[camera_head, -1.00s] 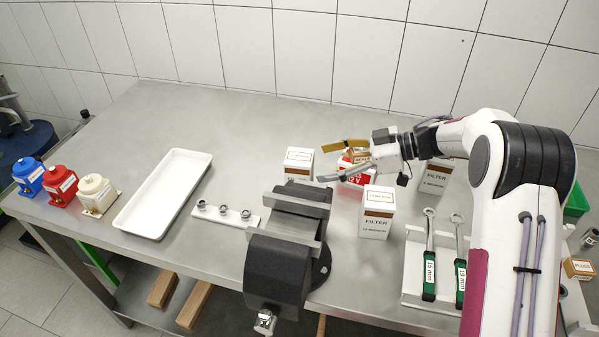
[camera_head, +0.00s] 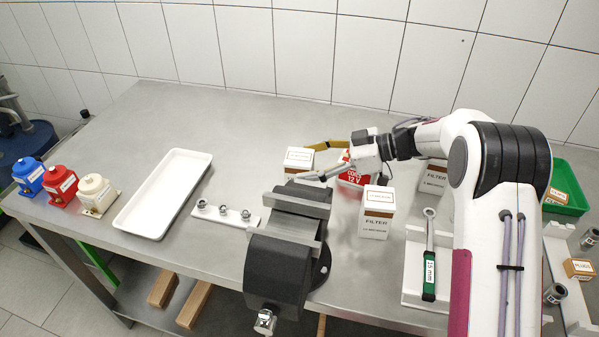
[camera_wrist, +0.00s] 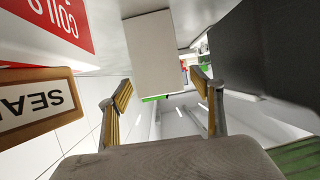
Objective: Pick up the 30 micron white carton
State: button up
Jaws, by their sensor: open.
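My gripper (camera_head: 316,161) is open and empty beside the left white filter carton (camera_head: 299,164), its two fingers pointing at it. In the wrist view a plain white carton face (camera_wrist: 152,50) lies ahead, between and beyond the open fingertips (camera_wrist: 162,88). Two more white cartons with brown bands stand on the bench: one right of the vise (camera_head: 376,222), one farther back (camera_head: 434,182), partly behind my arm. The micron numbers are too small to read, so I cannot tell which is the 30 micron one.
A red coil carton (camera_head: 354,171) stands just under my gripper, close to the left side in the wrist view (camera_wrist: 45,30), with a brown seal carton (camera_wrist: 38,105). The dark vise (camera_head: 280,260) stands in front. A white tray (camera_head: 128,222) is left; open bench lies behind it.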

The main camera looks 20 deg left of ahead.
aim_at(299, 163)
jog(key=shift+x, duration=1.5)
jog(key=shift+r, duration=0.15)
jog(key=c, duration=1.3)
